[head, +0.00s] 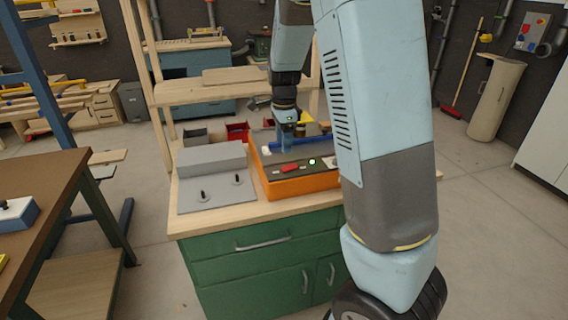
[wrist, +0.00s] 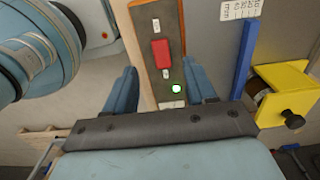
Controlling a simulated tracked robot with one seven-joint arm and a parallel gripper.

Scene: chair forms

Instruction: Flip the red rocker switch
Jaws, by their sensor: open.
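The red rocker switch (head: 290,168) sits on the dark top panel of an orange box (head: 303,186) on the workbench. A green light (head: 312,161) glows to its right on the same panel. In the wrist view the red switch (wrist: 160,53) lies between and slightly beyond my fingertips, with the lit green light (wrist: 177,89) nearer to me. My gripper (head: 287,143) is above the far side of the panel, pointing down. In the wrist view my gripper (wrist: 160,70) has its two blue fingers spread apart, with nothing between them. The exact height above the panel is unclear.
A grey box with a plate and two black knobs (head: 210,190) stands left of the orange box. A blue bar (head: 300,144) and red bins (head: 238,132) are behind. In the wrist view a yellow block with a black knob (wrist: 282,95) is at right.

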